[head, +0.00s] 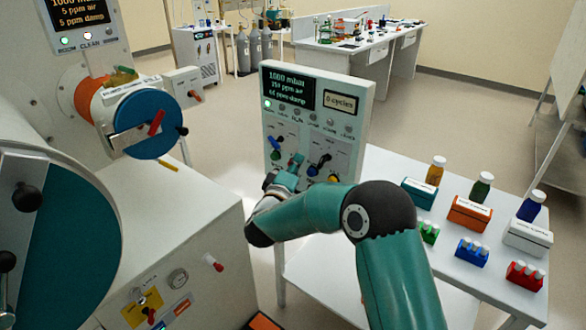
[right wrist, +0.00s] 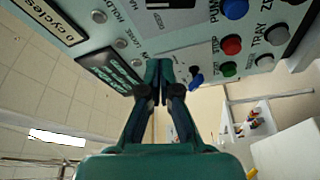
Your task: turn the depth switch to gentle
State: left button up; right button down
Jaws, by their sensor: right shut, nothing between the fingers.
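The upright control panel (head: 352,82) stands right of the glovebox in the head view and carries several small switches, knobs and buttons. Its labels are too small to read there, so I cannot tell which is the depth switch. One dark lever switch (head: 321,162) shows on its lower right part, and another (head: 277,141) on its left part. My right gripper (head: 291,167) is in front of the lower middle of the panel. In the right wrist view its fingers (right wrist: 165,68) are together and empty, close to the panel face (right wrist: 120,28); contact is unclear. My left gripper is out of view.
In the wrist view, blue (right wrist: 235,8) and red (right wrist: 231,44) buttons sit near the fingers. A white table (head: 400,168) with bottles and coloured racks stands right of the panel. The glovebox with its round blue door (head: 148,108) fills the left.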

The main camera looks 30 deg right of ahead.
aim_at(322, 162)
jog(key=d, duration=0.1)
jog(key=d+p, duration=0.1)
jog(key=d, duration=0.1)
jog(key=d+f+p, duration=0.1)
jog(key=d, duration=0.1)
jog(key=shift+s+d, duration=0.1)
jog(key=shift+d, duration=0.05)
jog(key=shift+r, duration=0.1)
